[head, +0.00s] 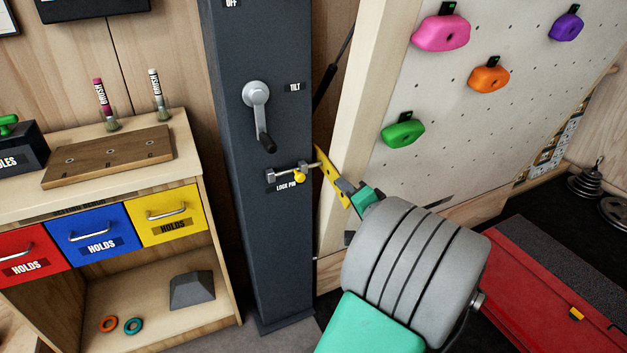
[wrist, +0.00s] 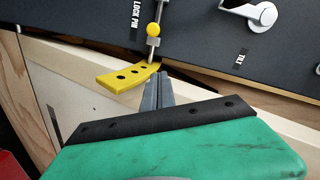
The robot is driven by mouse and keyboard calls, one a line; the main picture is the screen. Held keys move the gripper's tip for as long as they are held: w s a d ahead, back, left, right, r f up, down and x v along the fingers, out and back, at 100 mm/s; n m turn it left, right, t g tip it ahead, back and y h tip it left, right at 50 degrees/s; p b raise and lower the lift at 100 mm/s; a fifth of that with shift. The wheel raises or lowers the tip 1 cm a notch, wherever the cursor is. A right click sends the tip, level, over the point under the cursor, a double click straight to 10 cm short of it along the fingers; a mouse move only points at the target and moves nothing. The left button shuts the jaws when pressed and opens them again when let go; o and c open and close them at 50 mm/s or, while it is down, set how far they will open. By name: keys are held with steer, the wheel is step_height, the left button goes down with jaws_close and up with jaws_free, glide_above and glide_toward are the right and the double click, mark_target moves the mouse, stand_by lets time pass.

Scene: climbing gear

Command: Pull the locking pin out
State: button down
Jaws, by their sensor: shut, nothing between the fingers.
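The locking pin (head: 289,172) is a metal rod lying sideways in brackets on the dark post, above a "LOCK PIN" label, with a yellow ball knob (head: 300,177). In the wrist view the pin (wrist: 151,50) and its knob (wrist: 154,29) show at the top centre. The rod's end meets the yellow holed plate (wrist: 128,78); I cannot tell how deep it sits. My gripper (wrist: 160,76) is shut and empty, its fingertips close to the plate's edge and apart from the knob. In the head view my gripper (head: 340,184) is right of the pin, partly overlapping the plate (head: 327,172).
The dark post (head: 240,230) carries a grey crank handle (head: 257,105) above the pin, beside a "TILT" label. The wooden-framed climbing wall (head: 395,85) stands right of it. A drawer cabinet (head: 100,250) is on the left. A red mat (head: 540,280) lies at right.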

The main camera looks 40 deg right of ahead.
steer(key=w+f+b, duration=0.1)
steer(key=w+f, duration=0.2)
steer(key=w, duration=0.8)
steer(key=shift+a, duration=0.2)
steer(key=shift+w, duration=0.1)
